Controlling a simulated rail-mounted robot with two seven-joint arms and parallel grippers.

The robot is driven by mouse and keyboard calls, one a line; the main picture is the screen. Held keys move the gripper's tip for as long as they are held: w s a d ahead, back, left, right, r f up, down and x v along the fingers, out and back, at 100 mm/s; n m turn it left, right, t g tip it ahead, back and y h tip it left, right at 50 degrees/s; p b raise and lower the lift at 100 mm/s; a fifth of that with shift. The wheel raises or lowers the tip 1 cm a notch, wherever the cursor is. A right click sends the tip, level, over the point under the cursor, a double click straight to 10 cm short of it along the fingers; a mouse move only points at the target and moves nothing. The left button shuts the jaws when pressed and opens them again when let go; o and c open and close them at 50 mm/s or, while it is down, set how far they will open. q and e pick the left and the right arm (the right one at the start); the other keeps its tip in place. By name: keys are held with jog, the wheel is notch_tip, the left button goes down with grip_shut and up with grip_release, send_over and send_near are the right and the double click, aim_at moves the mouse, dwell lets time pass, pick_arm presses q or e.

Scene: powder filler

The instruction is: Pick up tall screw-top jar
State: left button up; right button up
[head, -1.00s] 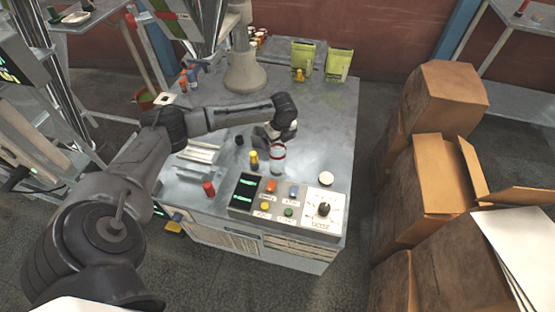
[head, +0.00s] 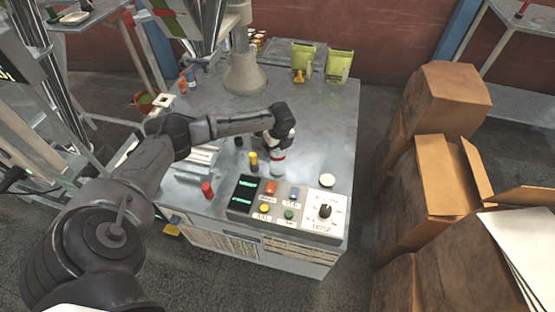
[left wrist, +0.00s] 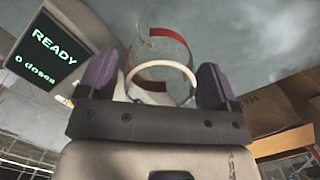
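The tall screw-top jar (head: 277,168) stands upright on the metal bench, clear with a red band, just behind the control panel. In the left wrist view the jar (left wrist: 165,42) lies ahead between my fingers, with its red band and a pale ring showing. My left gripper (head: 280,146) is right over the jar's upper part and hides its top in the head view. In the left wrist view the two purple fingers of my left gripper (left wrist: 155,80) are spread wide on either side of the jar. I see no clear grip on it. My right gripper is not in view.
The control panel (head: 287,207) with buttons and a dial is in front of the jar. A yellow-topped item (head: 253,161) and a dark one (head: 239,141) stand close left. A red item (head: 207,190) is at the front left. Cardboard boxes (head: 440,180) stand right of the bench.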

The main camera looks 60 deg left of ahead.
pick_arm(q)
jog(key=c, duration=1)
jog(key=shift+o, duration=0.2)
jog(key=shift+r, duration=0.1)
